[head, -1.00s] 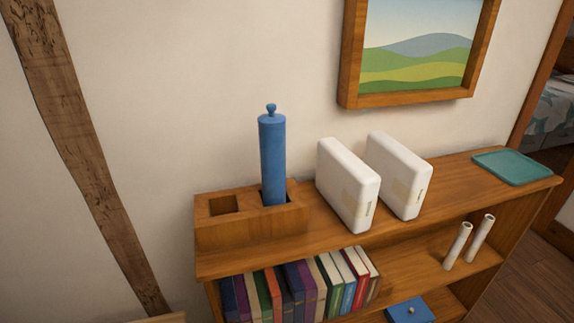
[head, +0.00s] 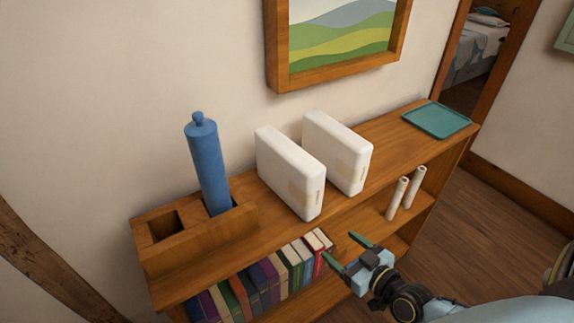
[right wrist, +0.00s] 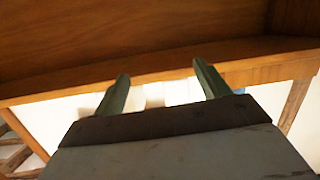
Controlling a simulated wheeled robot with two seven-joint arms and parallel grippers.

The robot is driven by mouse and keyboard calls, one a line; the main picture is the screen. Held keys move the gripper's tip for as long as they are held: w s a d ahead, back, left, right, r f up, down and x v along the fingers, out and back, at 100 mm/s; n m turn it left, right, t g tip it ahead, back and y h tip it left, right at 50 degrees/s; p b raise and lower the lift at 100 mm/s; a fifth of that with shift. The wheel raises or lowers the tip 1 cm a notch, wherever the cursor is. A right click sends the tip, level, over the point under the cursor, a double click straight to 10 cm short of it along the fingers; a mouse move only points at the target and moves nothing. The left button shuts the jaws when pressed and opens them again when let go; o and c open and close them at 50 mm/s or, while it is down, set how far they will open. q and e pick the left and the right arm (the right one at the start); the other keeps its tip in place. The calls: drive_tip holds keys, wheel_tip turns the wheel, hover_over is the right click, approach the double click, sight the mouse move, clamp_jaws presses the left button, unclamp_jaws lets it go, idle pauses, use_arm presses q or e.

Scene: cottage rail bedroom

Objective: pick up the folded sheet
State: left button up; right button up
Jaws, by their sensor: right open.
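Two white, thick, rounded slabs that look like folded sheets stand on edge side by side on the shelf top. The left sheet (head: 290,172) and the right sheet (head: 337,153) each have a beige band near the front edge, with a narrow gap between them. My right gripper (head: 338,246) is in front of the shelf unit, lower than the sheets and apart from them. Its green fingers are spread and empty, as the right wrist view (right wrist: 161,72) also shows. The sheets cannot be made out clearly in that view. My left gripper is not in view.
The wooden shelf (head: 392,137) carries a holder (head: 185,240) with a blue cylinder (head: 207,165) on the left and a teal tray (head: 437,120) on the right. Books (head: 262,283) and two white rolls (head: 405,192) stand below. A framed picture (head: 338,45) hangs above.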

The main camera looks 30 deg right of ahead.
sight(316, 198)
wheel_tip(316, 198, up, 12)
drive_tip(key=w+a+f+t, duration=0.1)
drive_tip(key=w+a+t, duration=0.1)
drive_tip(key=shift+y, duration=0.4)
drive_tip(key=w, duration=0.2)
drive_tip(key=w+p, duration=0.1)
drive_tip(key=w, duration=0.1)
drive_tip(key=w+a, duration=0.1)
drive_tip(key=w, duration=0.1)
drive_tip(key=shift+r, duration=0.25)
drive_tip(key=shift+w+a+p, duration=0.1)
drive_tip(key=shift+w+a, duration=0.05)
drive_tip(key=shift+w, duration=0.9)
drive_tip(key=shift+w+a+p, duration=0.1)
drive_tip(key=shift+w+a, duration=0.1)
drive_tip(key=shift+w, duration=0.9)
drive_tip(key=shift+w+a+p, duration=0.1)
drive_tip(key=shift+w+a, duration=0.05)
drive_tip(key=shift+w, duration=0.9)
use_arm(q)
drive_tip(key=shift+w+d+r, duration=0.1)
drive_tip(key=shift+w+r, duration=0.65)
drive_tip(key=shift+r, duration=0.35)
use_arm(e)
drive_tip(key=c, duration=1.4)
drive_tip(key=shift+r, duration=0.1)
drive_tip(key=shift+c, duration=0.3)
